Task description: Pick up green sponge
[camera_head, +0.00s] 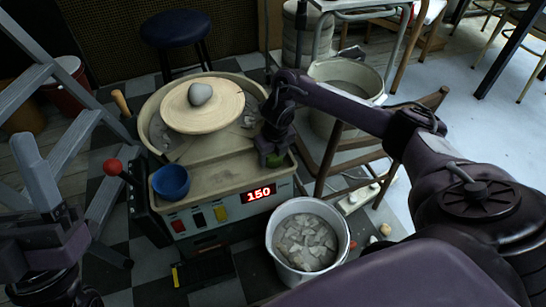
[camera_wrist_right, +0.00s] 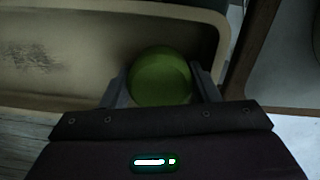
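The green sponge (camera_head: 273,159) is at the front right corner of the pottery wheel's basin (camera_head: 215,163). It looks round and dark green in the right wrist view (camera_wrist_right: 160,77). My right gripper (camera_head: 276,152) is at the sponge from above, partly covering it in the head view. In the right wrist view its two fingers (camera_wrist_right: 160,84) are on either side of the sponge, very close to its edges. I cannot tell whether they press on it. My left gripper (camera_head: 50,285) is at the lower left, dark and partly cut off, far from the sponge.
A grey lump (camera_head: 200,93) sits on the wheel head (camera_head: 203,118). A blue bowl (camera_head: 171,182) is at the basin's front left. A bucket of shards (camera_head: 300,279) stands in front, near my right arm. A wooden chair (camera_head: 327,165) is right of the wheel.

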